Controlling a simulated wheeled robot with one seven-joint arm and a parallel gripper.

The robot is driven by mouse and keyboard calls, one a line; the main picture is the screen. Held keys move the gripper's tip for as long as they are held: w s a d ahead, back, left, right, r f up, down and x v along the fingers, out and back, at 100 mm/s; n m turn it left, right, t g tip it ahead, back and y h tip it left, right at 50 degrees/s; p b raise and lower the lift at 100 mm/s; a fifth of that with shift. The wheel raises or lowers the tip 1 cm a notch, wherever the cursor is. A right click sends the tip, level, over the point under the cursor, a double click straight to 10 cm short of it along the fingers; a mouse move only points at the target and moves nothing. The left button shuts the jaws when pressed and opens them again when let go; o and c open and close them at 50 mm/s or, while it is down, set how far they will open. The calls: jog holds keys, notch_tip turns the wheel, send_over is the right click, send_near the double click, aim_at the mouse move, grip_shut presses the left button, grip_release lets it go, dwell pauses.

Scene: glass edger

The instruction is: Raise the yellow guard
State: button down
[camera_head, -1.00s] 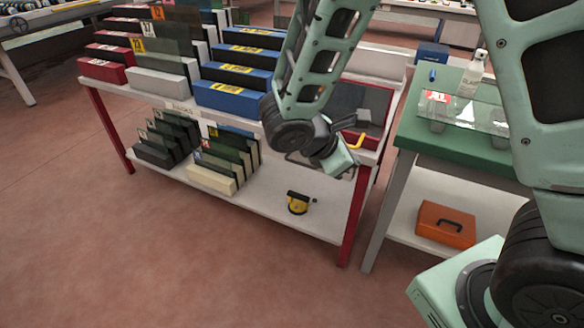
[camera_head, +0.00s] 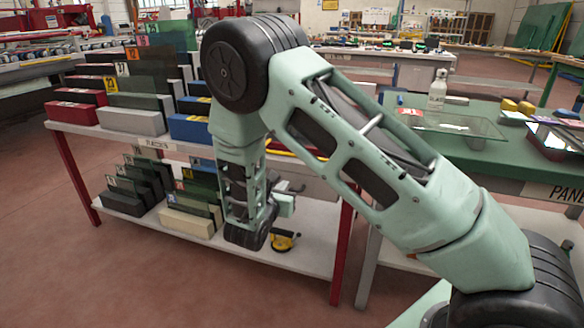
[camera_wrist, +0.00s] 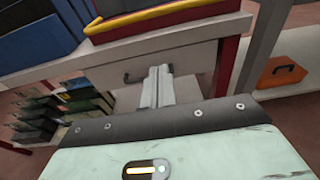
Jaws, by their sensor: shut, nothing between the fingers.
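A yellow bar (camera_wrist: 160,18), which looks like the guard, runs along the red front edge of a dark unit at the top of the wrist view. In the head view a small piece of yellow (camera_head: 279,151) shows behind my arm; the rest is hidden. My gripper (camera_wrist: 157,86) has its fingers together and empty. It is below the bar and apart from it, in front of a pale panel (camera_wrist: 185,62) with a dark handle. In the head view the gripper (camera_head: 296,188) is partly hidden behind my forearm, beside the rack.
A rack (camera_head: 130,134) of glass sheets in slotted blocks stands left, with a lower shelf holding a yellow-and-black tool (camera_head: 284,240). A green-topped table (camera_head: 480,158) with a glass pane and bottle (camera_head: 437,90) stands right. An orange case (camera_wrist: 281,73) sits low right.

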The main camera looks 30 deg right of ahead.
jog(key=b+x, duration=0.1)
jog(key=x, duration=0.9)
jog(key=shift+s+a+r, duration=0.15)
jog(key=shift+r, duration=0.85)
jog(key=shift+s+a+r, duration=0.1)
jog(key=shift+a+r, duration=0.05)
jog(key=shift+r, duration=0.85)
jog(key=shift+r+y+p, duration=0.4)
jog(key=shift+r+p, duration=0.05)
jog(key=shift+p, duration=0.3)
